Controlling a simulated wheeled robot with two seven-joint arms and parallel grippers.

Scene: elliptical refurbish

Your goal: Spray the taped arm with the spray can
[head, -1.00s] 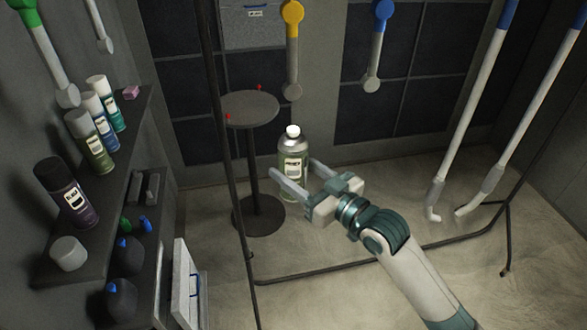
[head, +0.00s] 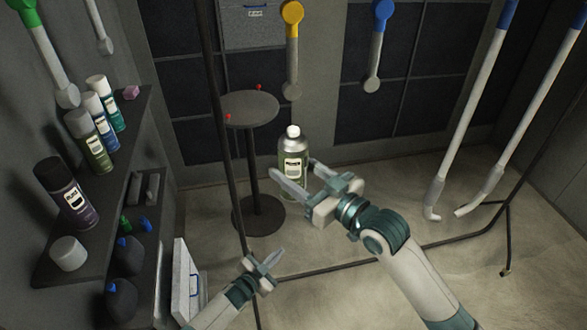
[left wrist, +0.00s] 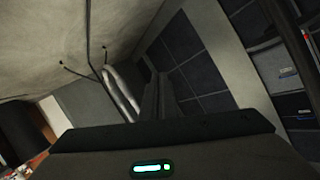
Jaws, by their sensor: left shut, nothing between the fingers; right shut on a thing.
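My right gripper (head: 294,174) is shut on a greenish spray can (head: 292,150) with a white top and a pale label, held upright in mid-air. My left gripper (head: 276,260) is shut and empty, low down at the bottom middle, below and left of the can. Two long white arms (head: 470,105) (head: 525,125) with blue upper ends and grey lower joints hang at the right, well apart from both grippers. I cannot tell which is taped.
Shelves at the left hold several cans (head: 66,194) and dark bottles (head: 120,300). A round table (head: 250,108) stands behind the can. A thin dark rack (head: 400,250) runs over the floor. Yellow (head: 292,50) and blue-topped (head: 377,50) limbs hang at the back wall.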

